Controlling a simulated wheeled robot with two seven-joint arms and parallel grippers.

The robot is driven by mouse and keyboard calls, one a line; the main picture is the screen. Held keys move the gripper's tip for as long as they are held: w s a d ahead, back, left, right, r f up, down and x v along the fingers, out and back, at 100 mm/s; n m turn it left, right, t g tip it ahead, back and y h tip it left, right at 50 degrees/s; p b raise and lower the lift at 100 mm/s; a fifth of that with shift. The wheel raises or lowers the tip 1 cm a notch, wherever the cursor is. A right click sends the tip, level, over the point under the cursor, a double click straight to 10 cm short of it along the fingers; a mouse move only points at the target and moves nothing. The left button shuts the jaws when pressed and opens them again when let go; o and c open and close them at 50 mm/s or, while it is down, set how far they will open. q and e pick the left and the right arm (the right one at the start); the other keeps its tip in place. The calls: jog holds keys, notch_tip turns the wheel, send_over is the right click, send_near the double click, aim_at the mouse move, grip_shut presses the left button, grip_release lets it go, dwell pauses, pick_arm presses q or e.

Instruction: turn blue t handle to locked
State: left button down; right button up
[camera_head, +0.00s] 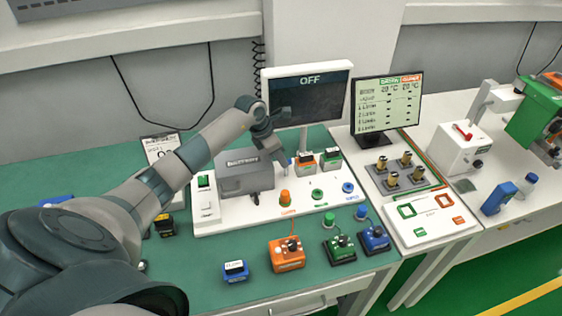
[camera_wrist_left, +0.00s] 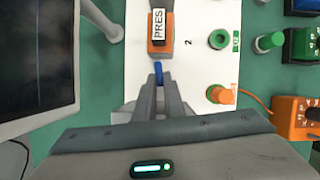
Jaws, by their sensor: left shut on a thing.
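The blue T handle (camera_wrist_left: 158,72) shows in the left wrist view as a small upright blue bar between my left fingertips, beside an orange block labelled PRES (camera_wrist_left: 153,47). My left gripper (camera_wrist_left: 159,82) is shut on the handle, and the fingers hide most of it. In the head view my left gripper (camera_head: 286,153) reaches down over the white panel (camera_head: 266,211), beside the labelled orange block (camera_head: 304,168). The handle is too small and too covered there to tell its angle.
A screen reading OFF (camera_head: 310,92) stands close behind the gripper, and a grey box (camera_head: 246,180) is just left. Green (camera_head: 317,194), orange (camera_head: 285,198) and blue (camera_head: 348,188) ports lie in front. Coloured modules stand on the green table nearer me.

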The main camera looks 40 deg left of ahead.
pick_arm(q)
jog(key=shift+f+n+b, duration=0.1)
jog(key=shift+n+b, duration=0.4)
jog(key=shift+n, duration=0.2)
jog(key=n+y, duration=0.1)
jog(key=n+b, duration=0.1)
jog(key=n, duration=0.1)
jog(key=shift+s+d+n+t+y+b, duration=0.15)
jog(key=shift+d+n+t+y+b, duration=0.15)
jog(key=shift+d+t+y, duration=0.1)
jog(key=n+b, duration=0.1)
jog(key=n+y+b, duration=0.1)
jog(key=n, duration=0.1)
jog(key=shift+d+n, duration=0.3)
jog(key=n+b, duration=0.1)
jog(key=n+y, duration=0.1)
jog(key=n+b, duration=0.1)
jog(key=shift+w+d+n+g+y+b, duration=0.2)
jog(key=shift+d+n+g+y+b, duration=0.1)
jog(key=shift+w+d+n+g+y+b, duration=0.1)
jog(key=shift+n+g+y+b, duration=0.2)
jog(key=shift+n+b, duration=0.5)
jog(key=shift+w+d+n+g+y+b, duration=0.15)
jog(key=shift+n+y+b, duration=0.25)
jog(key=shift+n, duration=0.8)
jog(key=shift+s+a+r, duration=0.1)
jog(key=shift+r, duration=0.1)
jog(key=c, duration=1.8)
grip_release()
jog(key=shift+c, duration=0.2)
